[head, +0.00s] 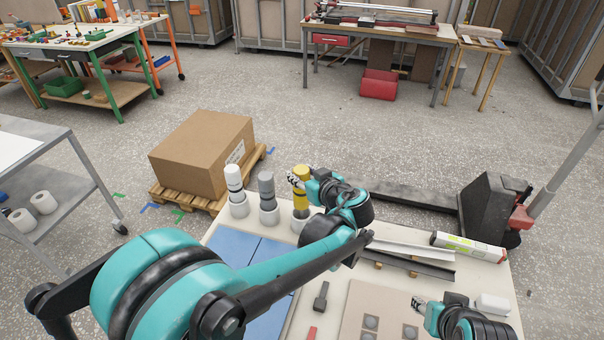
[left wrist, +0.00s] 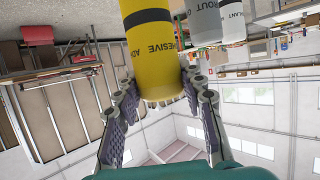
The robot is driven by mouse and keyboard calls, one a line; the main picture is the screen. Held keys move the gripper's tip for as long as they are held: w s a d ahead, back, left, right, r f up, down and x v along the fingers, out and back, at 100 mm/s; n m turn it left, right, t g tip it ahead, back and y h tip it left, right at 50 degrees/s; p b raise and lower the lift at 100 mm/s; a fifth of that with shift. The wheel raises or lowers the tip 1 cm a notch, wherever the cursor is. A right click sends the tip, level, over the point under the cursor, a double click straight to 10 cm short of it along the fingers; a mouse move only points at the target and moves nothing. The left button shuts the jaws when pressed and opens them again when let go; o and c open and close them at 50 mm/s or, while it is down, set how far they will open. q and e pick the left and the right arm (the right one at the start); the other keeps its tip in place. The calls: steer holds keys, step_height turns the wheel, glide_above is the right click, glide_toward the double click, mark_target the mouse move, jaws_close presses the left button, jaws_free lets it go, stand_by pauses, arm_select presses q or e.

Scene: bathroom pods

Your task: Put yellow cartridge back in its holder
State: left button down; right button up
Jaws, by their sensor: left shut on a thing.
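The yellow cartridge (head: 301,201) has a dark band and stands upright at the far edge of the table, in line with the white cup-shaped holder (head: 299,223). I cannot tell if its lower end is fully seated. My left gripper (head: 294,179) is shut on the upper part of the cartridge. In the left wrist view, the yellow cartridge (left wrist: 150,48) with black lettering sits between the fingers of the left gripper (left wrist: 152,92). My right gripper (head: 417,303) is low at the right, over the table; its finger gap is unclear.
A white cartridge (head: 234,182) and a grey cartridge (head: 267,187) stand in cups left of the yellow one. Blue panels (head: 238,258), metal rails (head: 405,262) and a boxed tube (head: 468,248) lie on the table. A cardboard box (head: 198,155) on a pallet is beyond.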

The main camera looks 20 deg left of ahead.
arm_select(q)
steer(key=shift+f+b, duration=2)
steer(key=shift+f, duration=0.55)
stand_by(0.9)
steer(key=c, duration=0.5)
jaws_free()
steer(key=shift+c, duration=0.2)
steer(key=shift+r+p, duration=2.45)
steer(key=shift+r, duration=0.6)
steer(key=shift+s+a, duration=0.1)
